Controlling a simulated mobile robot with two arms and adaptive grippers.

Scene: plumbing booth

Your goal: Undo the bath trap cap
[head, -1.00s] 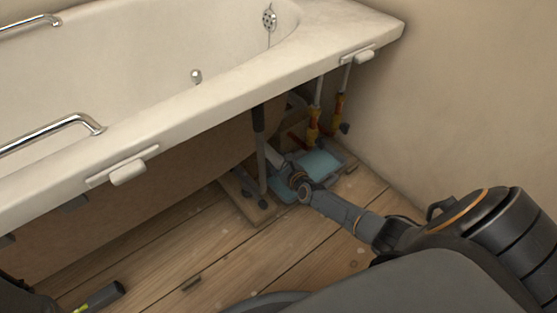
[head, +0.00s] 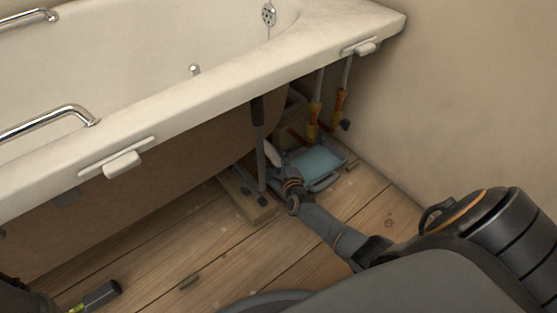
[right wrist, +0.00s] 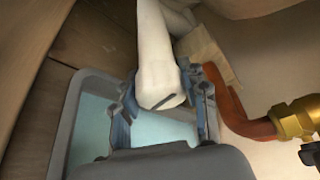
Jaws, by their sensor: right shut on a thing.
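The white bath trap (right wrist: 158,45) hangs under the tub in the right wrist view. Its cap (right wrist: 162,96) is the wide lower end with a dark slot. My right gripper (right wrist: 164,106) has one finger on each side of this end and is shut on the cap. In the head view my right gripper (head: 284,174) reaches under the tub rim, and the cap is hard to make out there. A grey tray (right wrist: 72,125) with pale blue inside lies below the cap; it also shows in the head view (head: 345,166). My left gripper is not in view.
Copper pipe (right wrist: 232,105) with a brass fitting (right wrist: 297,120) stands close right of the gripper. A tub leg (head: 259,150) on a wooden board (head: 262,212) stands just left. A torch-like cylinder (head: 96,297) lies on the floor.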

